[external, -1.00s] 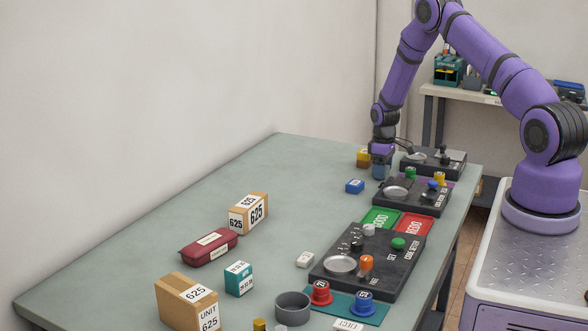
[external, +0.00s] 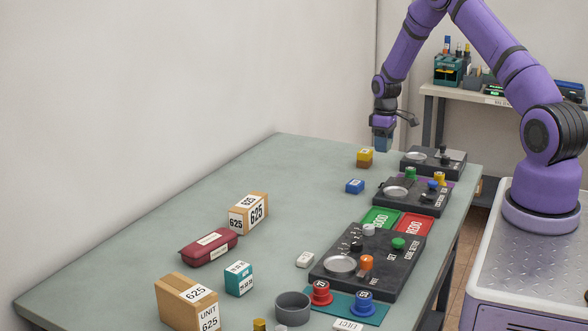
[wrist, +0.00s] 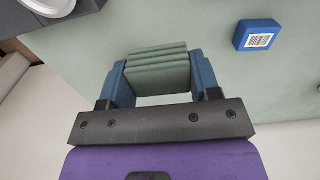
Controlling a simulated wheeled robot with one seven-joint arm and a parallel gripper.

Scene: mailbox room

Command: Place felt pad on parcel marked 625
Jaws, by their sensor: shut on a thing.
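My gripper (external: 382,140) is raised above the far end of the table, its blue fingers pointing down. In the wrist view my gripper (wrist: 160,82) is shut on a grey-green felt pad (wrist: 157,72), which shows layered edges between the fingers. The pad's lower side is hidden. One brown parcel marked 625 (external: 249,213) lies mid-table at the left, well away from my gripper. A second, larger brown parcel marked 625, with UNIT on its label (external: 187,302), stands at the near left edge of the picture.
A blue labelled block (external: 355,187) and a yellow-brown block (external: 364,158) lie near my gripper. A dark red case (external: 209,246) and a teal box (external: 239,279) sit between the parcels. Black panels with knobs (external: 370,262) line the right side. The table's left middle is clear.

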